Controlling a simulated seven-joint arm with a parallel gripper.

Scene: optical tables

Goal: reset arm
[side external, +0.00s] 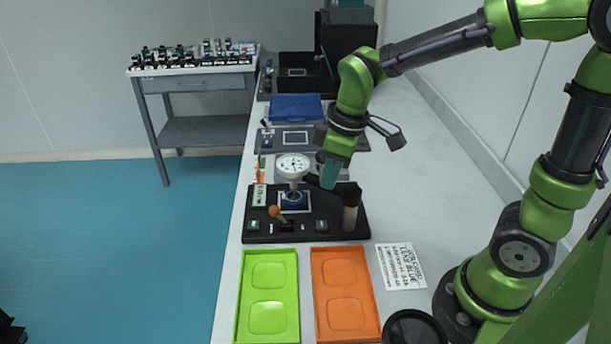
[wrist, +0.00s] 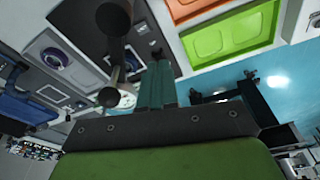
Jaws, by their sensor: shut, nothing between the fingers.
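My green arm reaches in from the right in the side external view. My gripper (side external: 329,173) hangs pointing down over the back right part of a black instrument board, close to the dial gauge. In the wrist view my gripper (wrist: 157,75) has its teal fingers together with nothing between them. The black board (side external: 260,230) carries a white dial gauge (side external: 293,163), a blue round part (side external: 293,199), a lever with an orange knob (side external: 275,211) and a brown-capped post (side external: 350,205). I cannot tell whether the fingers touch anything on the board.
A green tray (side external: 268,284) and an orange tray (side external: 344,290) lie in front of the board. A printed card (side external: 401,266) lies to their right. Behind are a blue case (side external: 295,107) and more equipment.

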